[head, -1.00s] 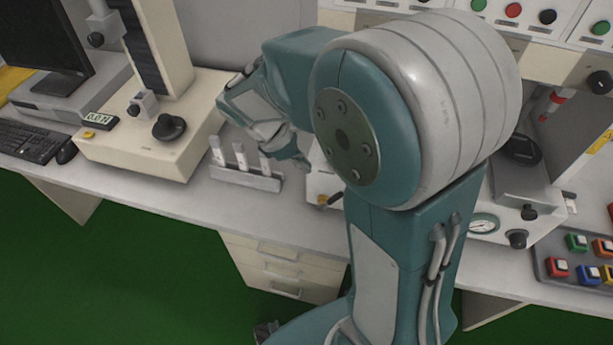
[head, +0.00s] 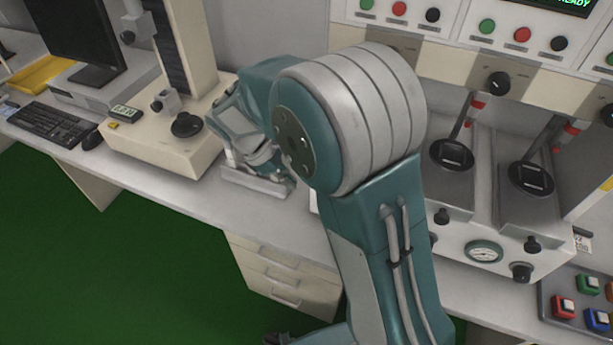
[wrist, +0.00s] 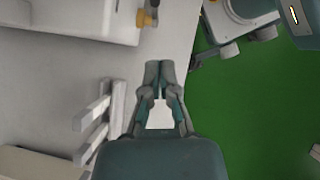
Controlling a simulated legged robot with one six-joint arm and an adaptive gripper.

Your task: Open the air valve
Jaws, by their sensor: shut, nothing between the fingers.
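In the wrist view, a small brass-yellow and black fitting (wrist: 147,17), which looks like the air valve, sticks out from the side of a white box (wrist: 70,22) at the top. I cannot tell its handle position. My gripper (wrist: 165,68) is shut and empty over the bench edge, below the fitting in the picture and apart from it. In the head view, my arm hides the fitting, and my gripper (head: 282,180) shows only partly by the sample rack.
A grey sample rack (head: 255,182) stands on the bench (head: 185,190) near my gripper; it also shows in the wrist view (wrist: 98,118). A tester with a black knob (head: 187,125) is left. Right are a gauge (head: 484,251) and a coloured button box (head: 570,312).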

